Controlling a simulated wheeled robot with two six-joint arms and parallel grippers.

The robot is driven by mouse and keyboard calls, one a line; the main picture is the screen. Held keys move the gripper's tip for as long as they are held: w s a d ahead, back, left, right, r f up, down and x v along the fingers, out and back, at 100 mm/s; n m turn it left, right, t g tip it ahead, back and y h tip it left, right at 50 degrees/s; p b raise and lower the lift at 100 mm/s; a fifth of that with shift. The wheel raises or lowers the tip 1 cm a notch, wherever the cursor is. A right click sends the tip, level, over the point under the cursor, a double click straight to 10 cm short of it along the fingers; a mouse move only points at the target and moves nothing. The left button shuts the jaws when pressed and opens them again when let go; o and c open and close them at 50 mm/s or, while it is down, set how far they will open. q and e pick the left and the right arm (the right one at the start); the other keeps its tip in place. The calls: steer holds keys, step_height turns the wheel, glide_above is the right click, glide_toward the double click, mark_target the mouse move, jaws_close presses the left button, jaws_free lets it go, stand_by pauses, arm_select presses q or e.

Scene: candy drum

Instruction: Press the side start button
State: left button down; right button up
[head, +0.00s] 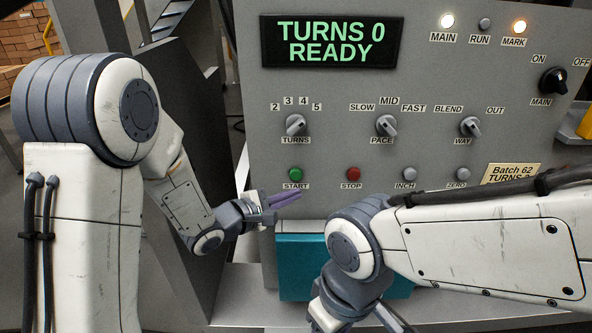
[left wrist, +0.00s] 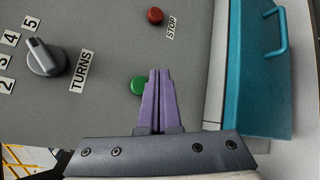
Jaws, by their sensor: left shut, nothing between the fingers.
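The green START button (head: 295,174) sits at the lower left of the grey panel, above its START label. It also shows in the left wrist view (left wrist: 138,86), just left of the fingertips and partly hidden by them. My left gripper (head: 298,196) is shut and empty, its purple fingers together, just below the START button in the head view. Its fingertips also show in the left wrist view (left wrist: 160,72); I cannot tell whether they touch the panel. My right gripper is at the bottom edge of the head view, mostly cut off.
The red STOP button (head: 353,174) is to the right of START, with INCH and ZERO buttons beyond. The TURNS knob (head: 295,125) is above START. The display (head: 332,42) reads TURNS 0 READY. A teal drawer-like part (head: 300,268) is below the panel.

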mark_target(296, 174)
arm_select(q)
steer(key=shift+w+f+p, duration=0.15)
steer(key=shift+w+p, duration=0.5)
steer(key=shift+w, duration=1.45)
stand_by(0.4)
steer(key=shift+w+p, duration=0.45)
steer(key=shift+p, duration=0.1)
